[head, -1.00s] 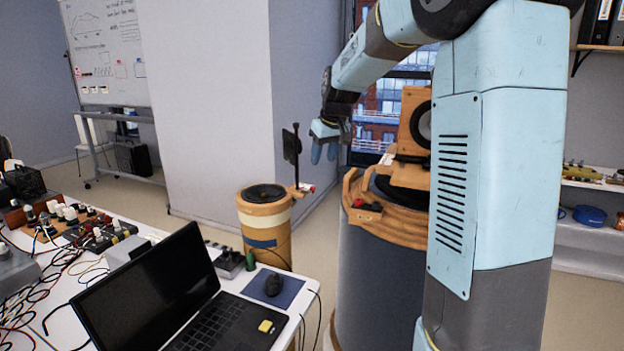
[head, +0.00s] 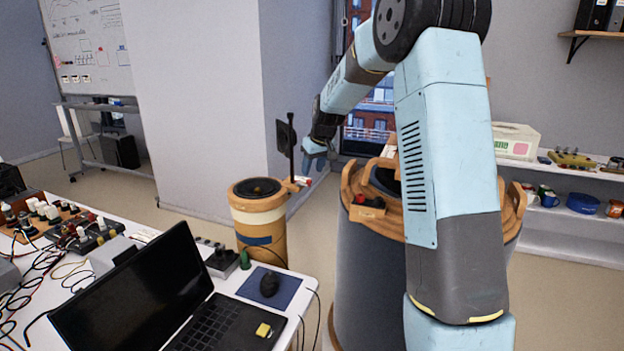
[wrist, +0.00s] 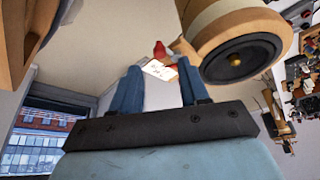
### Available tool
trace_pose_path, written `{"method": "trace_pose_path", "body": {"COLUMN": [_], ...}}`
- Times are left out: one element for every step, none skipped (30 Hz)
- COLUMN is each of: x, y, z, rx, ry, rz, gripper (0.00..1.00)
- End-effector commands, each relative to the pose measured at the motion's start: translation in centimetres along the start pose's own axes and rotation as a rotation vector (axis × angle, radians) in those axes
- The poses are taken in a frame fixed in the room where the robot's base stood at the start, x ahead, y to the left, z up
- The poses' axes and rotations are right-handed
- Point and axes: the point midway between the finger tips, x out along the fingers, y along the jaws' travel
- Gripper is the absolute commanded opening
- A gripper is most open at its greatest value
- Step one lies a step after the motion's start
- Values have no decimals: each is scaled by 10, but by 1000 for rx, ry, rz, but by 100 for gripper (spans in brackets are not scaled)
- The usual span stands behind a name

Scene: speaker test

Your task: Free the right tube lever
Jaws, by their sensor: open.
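A slim tan tube (head: 262,240) with a black speaker on top stands left of centre. A small red and white lever piece (head: 304,182) sticks out at its right rim. My gripper (head: 312,160) is open just above that piece. In the wrist view a white tag with red parts (wrist: 160,68) shows between and just beyond my open fingertips (wrist: 158,78); I cannot tell whether they touch. The tube's speaker (wrist: 240,62) is at upper right. The wide grey tube (head: 362,270) at right has a wooden rim and a red-topped piece (head: 370,202); my arm partly hides it.
A dark upright post (head: 291,150) with a flat head stands close left of my gripper. A laptop (head: 140,290), mouse (head: 269,284) and cables crowd the white table at lower left. A wall corner and window are behind; shelves (head: 570,235) stand at right.

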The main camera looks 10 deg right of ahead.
Motion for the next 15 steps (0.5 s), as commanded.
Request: {"method": "trace_pose_path", "body": {"x": [11, 15, 22, 26, 30, 35, 38, 42, 46, 48, 50, 52, 53, 54, 54], "y": [-1, -1, -1, -1, -1, -1, -1, -1, 0, 0, 0, 0, 0, 0, 0], "z": [0, 0, 0, 0, 0, 0, 0, 0, 0, 0, 0, 0, 0, 0, 0], "rx": [0, -1, -1, -1, -1, -1, -1, -1, 0, 0, 0, 0, 0, 0, 0], "ry": [-3, -3, -3, -2, -2, -2, -2, -2, -1, -1, -1, -1, -1, 0, 0], "rz": [-2, -2, -2, -2, -2, -1, -1, -1, -1, -1, 0, 0, 0, 0, 0], "gripper": [45, 45, 45, 45, 45, 45, 45, 45, 45, 45, 45, 45, 45, 45, 45]}}
